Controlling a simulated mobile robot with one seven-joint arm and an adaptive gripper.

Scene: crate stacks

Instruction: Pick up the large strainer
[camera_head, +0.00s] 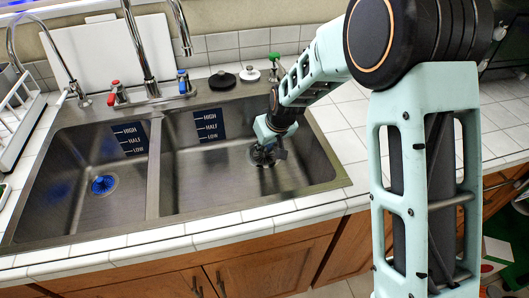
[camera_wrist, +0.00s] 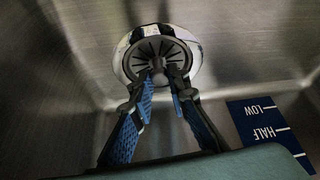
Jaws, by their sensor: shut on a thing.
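The large strainer (camera_wrist: 160,50) is a dark round ribbed piece. In the wrist view it sits over a pale metal ring at the top middle. My gripper (camera_wrist: 161,84) has its two blue-padded fingers closed in on the strainer's centre. In the head view my gripper (camera_head: 266,150) reaches down into the right sink basin, over its drain area. It hides most of the strainer there. I cannot tell whether the strainer is seated in the drain or slightly raised.
The left basin holds a blue strainer (camera_head: 103,185). A divider (camera_head: 153,165) separates the basins. Two faucets, red and blue handles, a black disc (camera_head: 222,81) and a pale round piece with a black knob (camera_head: 250,74) stand behind. The right basin's steel walls surround my gripper.

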